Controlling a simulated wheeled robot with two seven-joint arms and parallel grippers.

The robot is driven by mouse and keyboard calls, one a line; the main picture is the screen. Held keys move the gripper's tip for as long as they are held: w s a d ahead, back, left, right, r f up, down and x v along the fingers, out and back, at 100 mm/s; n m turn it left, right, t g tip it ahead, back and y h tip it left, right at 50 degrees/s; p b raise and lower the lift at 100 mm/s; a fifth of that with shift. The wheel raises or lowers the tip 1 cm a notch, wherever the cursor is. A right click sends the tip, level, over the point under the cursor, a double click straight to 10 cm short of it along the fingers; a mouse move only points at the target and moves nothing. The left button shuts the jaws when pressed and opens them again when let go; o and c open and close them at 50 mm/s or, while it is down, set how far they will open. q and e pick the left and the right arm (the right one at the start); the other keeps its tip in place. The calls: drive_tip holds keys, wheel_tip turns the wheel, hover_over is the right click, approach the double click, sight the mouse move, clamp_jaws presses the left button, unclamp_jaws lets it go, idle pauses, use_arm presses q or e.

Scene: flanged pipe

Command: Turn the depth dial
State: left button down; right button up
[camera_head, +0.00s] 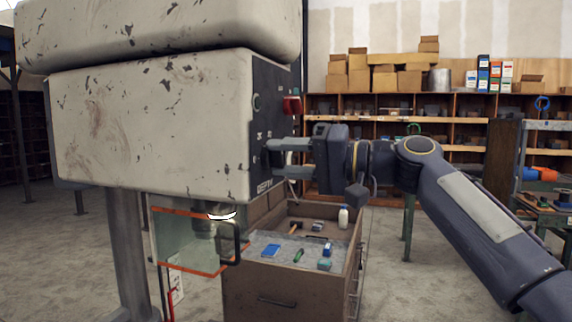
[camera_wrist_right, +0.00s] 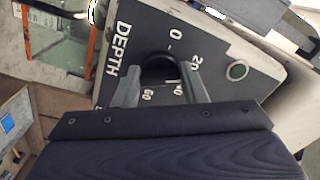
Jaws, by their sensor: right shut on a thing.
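The depth dial (camera_wrist_right: 160,64) is a dark round knob on the dark control panel (camera_wrist_right: 205,45). White numbers and the word DEPTH are printed around it. My right gripper (camera_wrist_right: 160,88) has one finger on each side of the dial and is shut on it. In the head view my right gripper (camera_head: 275,159) reaches in from the right to the side panel of the large worn white machine (camera_head: 150,120). Its fingers hide most of the dial there. My left gripper is in neither view.
Below the panel are a clear guard with orange edges (camera_head: 195,268) and an open drawer cabinet (camera_head: 290,290) holding small tools. Shelves with boxes (camera_head: 400,105) stand behind.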

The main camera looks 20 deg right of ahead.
drive_tip(key=shift+f, duration=0.1)
idle(0.5)
drive_tip(key=o, duration=1)
drive_tip(key=shift+d, duration=0.1)
drive_tip(key=b+v, duration=0.1)
drive_tip(key=v, duration=0.6)
drive_tip(key=shift+s+d, duration=0.25)
